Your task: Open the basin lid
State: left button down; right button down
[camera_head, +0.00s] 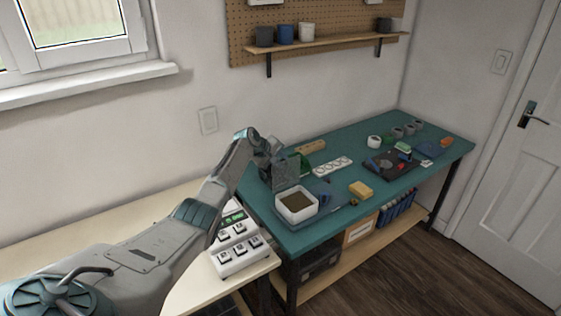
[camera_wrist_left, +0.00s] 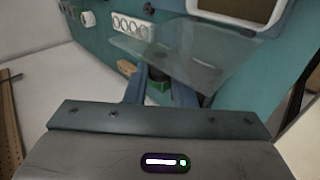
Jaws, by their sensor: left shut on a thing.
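The basin (camera_head: 296,206) is a white rectangular tub with brown contents, standing near the left end of the green bench. Its top is uncovered; it also shows at the top right of the left wrist view (camera_wrist_left: 283,20). The basin lid (camera_head: 287,174) is a clear greyish panel, tilted up steeply behind the basin. In the left wrist view the lid (camera_wrist_left: 205,48) spreads out from between my fingers toward the basin. My left gripper (camera_head: 272,162) is shut on the lid. I cannot tell whether the lid touches the basin rim. My right gripper is out of view.
A white power strip (camera_head: 333,167), a yellow sponge-like block (camera_head: 361,189) and a dark mat (camera_head: 392,163) with parts lie to the right on the green bench (camera_head: 345,224).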

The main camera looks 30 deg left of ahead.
pick_arm(q)
jog(key=shift+a, duration=0.1)
jog(key=c, duration=1.3)
grip_release()
jog(key=shift+o, duration=0.2)
jog(key=b+v, duration=0.2)
jog(key=v, duration=0.8)
jog(key=shift+s+r, duration=0.2)
jog(key=shift+s, duration=0.05)
jog(key=shift+a, duration=0.1)
jog(key=shift+f, duration=0.1)
